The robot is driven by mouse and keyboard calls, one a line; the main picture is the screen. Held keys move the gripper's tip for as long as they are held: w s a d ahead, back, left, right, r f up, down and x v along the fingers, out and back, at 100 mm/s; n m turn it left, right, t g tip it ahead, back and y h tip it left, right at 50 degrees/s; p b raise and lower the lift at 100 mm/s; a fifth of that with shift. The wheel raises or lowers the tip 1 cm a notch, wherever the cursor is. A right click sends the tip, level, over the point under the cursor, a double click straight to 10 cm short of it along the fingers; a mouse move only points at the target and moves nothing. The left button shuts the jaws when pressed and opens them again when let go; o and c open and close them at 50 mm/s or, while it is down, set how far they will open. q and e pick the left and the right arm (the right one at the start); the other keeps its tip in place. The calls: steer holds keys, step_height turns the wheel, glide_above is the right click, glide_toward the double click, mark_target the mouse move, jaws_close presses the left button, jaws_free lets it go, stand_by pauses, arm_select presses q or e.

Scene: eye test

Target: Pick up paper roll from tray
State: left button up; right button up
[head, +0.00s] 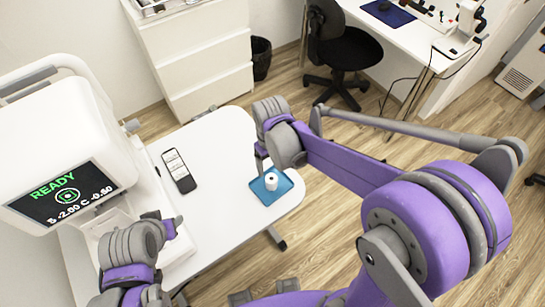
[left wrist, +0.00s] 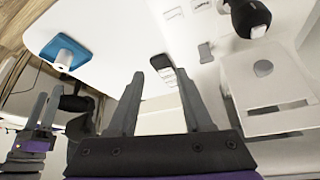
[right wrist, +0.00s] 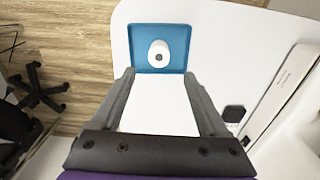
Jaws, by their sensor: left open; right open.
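The white paper roll (head: 271,181) stands upright on the small blue tray (head: 284,188) near the right end of the white table. In the right wrist view the roll (right wrist: 158,54) and the tray (right wrist: 179,33) lie just beyond my open, empty fingertips. My right gripper (head: 262,165) is beside the tray's upper left in the head view. My left gripper (left wrist: 160,75) is open and empty, apart from the roll. The roll (left wrist: 64,57) and tray (left wrist: 51,47) also show at the upper left of the left wrist view.
A white machine with a READY screen (head: 68,195) stands at the left. A drawer cabinet (head: 200,60) and a black chair (head: 345,52) stand behind. The tabletop between device and tray is clear.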

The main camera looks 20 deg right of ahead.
mark_target(272, 178)
arm_select(q)
steer(key=shift+g, duration=0.3)
steer(key=f+b, duration=0.1)
steer(key=f, duration=0.1)
steer(key=s+f+b, duration=0.1)
steer(key=f+b, duration=0.1)
steer(key=s+f+b, duration=0.1)
steer(key=f+b, duration=0.1)
steer(key=f, duration=0.1)
steer(key=shift+s+f, duration=0.1)
steer(key=shift+s, duration=0.05)
arm_select(e)
step_height(272, 178, down, 9)
steer(key=shift+f, duration=0.1)
steer(key=shift+w, duration=0.1)
steer(key=c, duration=1)
steer(key=shift+o, duration=0.2)
steer(key=shift+r, duration=0.2)
arm_select(q)
steer(key=shift+w+r+p, duration=0.25)
steer(key=shift+r+p, duration=0.35)
steer(key=shift+r, duration=0.15)
steer(key=shift+w+r+p, duration=0.2)
steer(key=shift+r+p, duration=0.35)
steer(key=shift+r, duration=0.15)
arm_select(e)
steer(key=shift+r, duration=1.95)
